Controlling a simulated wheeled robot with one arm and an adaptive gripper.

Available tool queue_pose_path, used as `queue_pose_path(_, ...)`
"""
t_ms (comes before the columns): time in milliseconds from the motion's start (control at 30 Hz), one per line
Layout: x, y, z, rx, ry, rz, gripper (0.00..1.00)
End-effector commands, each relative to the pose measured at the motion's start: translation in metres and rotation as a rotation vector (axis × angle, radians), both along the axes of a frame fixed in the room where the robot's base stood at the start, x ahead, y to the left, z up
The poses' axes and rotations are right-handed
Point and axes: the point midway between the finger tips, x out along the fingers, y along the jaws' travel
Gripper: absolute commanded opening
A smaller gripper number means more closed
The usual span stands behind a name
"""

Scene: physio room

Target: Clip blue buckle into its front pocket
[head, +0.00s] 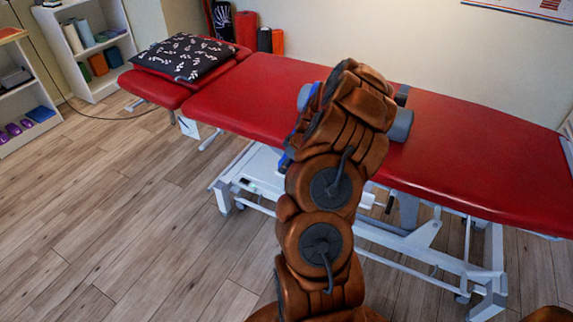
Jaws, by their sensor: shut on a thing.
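A grey, rounded roll (400,126) lies on the red treatment table. My brown arm stands in front of it and covers its middle. The roll's left end (303,97) shows on the other side of the arm. A dark piece (403,94) shows at the roll's upper right. Narrow blue parts (286,160) show along the arm's left edge. I cannot tell whether they belong to the blue buckle. The front pocket cannot be made out. My gripper is hidden behind my arm, so its fingers and what is between them do not show.
The red table top (250,105) is bare left and right of the roll. A black patterned pillow (184,56) lies at its left end. Below is a white metal frame (430,240). Shelves (95,50) stand at the left. The wooden floor (120,210) is clear at the front left.

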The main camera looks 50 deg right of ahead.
Motion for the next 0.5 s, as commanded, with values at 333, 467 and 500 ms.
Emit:
queue_pose_path(333,-0.0018,0.0009,-0.0056,0.002,0.006,0.002,0.42)
queue_pose_path(467,-0.0021,0.001,-0.006,0.002,0.007,0.003,0.55)
queue_pose_path(500,-0.0023,0.0011,-0.0061,0.003,0.007,0.003,0.6)
